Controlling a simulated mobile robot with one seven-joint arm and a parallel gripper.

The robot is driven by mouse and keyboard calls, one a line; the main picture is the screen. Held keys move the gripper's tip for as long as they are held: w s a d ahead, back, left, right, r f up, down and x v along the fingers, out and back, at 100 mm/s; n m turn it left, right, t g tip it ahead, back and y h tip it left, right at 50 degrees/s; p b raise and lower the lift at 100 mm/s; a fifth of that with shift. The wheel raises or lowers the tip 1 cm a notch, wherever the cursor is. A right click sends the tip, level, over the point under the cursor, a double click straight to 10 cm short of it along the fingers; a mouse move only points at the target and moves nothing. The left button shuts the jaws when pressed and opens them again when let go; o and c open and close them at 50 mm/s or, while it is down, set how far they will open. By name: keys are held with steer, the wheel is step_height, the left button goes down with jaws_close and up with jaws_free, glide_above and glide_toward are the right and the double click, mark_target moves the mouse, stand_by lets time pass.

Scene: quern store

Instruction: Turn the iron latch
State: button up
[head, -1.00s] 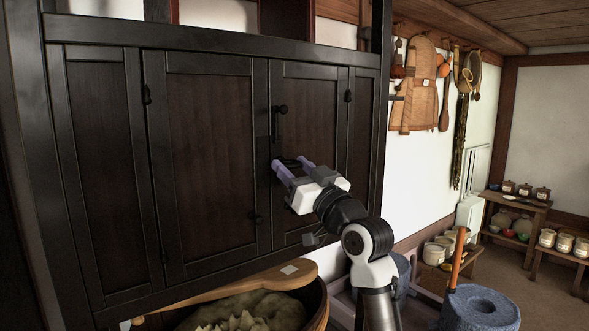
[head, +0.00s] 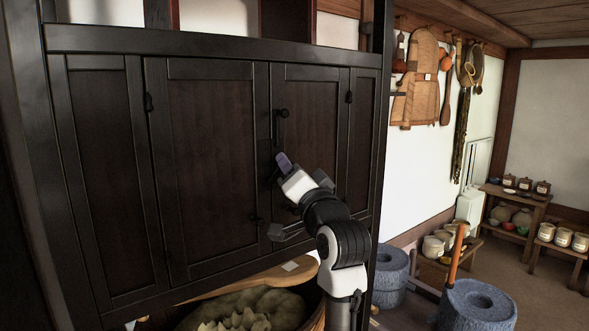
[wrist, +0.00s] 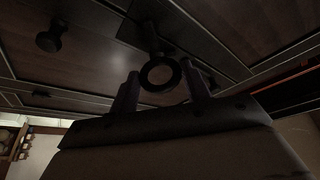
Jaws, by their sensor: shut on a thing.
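The iron latch shows best in the wrist view as a dark ring (wrist: 143,75) on a short stem, standing out from the dark cabinet door. It lies between my two fingertips (wrist: 162,88), one on each side. My gripper (head: 301,166) is shut on this ring. In the head view my gripper is at the cabinet front (head: 210,150), near the seam between the two middle doors, and looks rolled to a slant. It hides the ring there. A black handle (head: 281,113) on the door shows just above my gripper.
A round knob (wrist: 49,40) sits beside the latch. Below the cabinet is a wooden tub (head: 317,320) with a pale wooden paddle (head: 250,279) across it. Blue-grey stone querns (head: 478,306) stand at the lower right. Tools hang on the wall beyond.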

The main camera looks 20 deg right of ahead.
steer(key=m+h, duration=0.1)
steer(key=m, duration=0.2)
steer(key=m+g+h, duration=0.1)
steer(key=m, duration=0.2)
steer(key=shift+a+r+g, duration=0.15)
steer(key=shift+r+g, duration=0.05)
steer(key=shift+g, duration=0.1)
steer(key=shift+m+g+h, duration=0.3)
steer(key=shift+m+g, duration=0.5)
steer(key=shift+m, duration=1.5)
steer(key=shift+o, duration=0.2)
steer(key=o, duration=1)
steer(key=shift+c, duration=0.2)
steer(key=shift+s, duration=0.1)
steer(key=s+b, duration=0.4)
steer(key=s, duration=0.9)
steer(key=shift+s+b, duration=0.3)
steer(key=shift+s, duration=0.1)
steer(key=shift+r, duration=0.1)
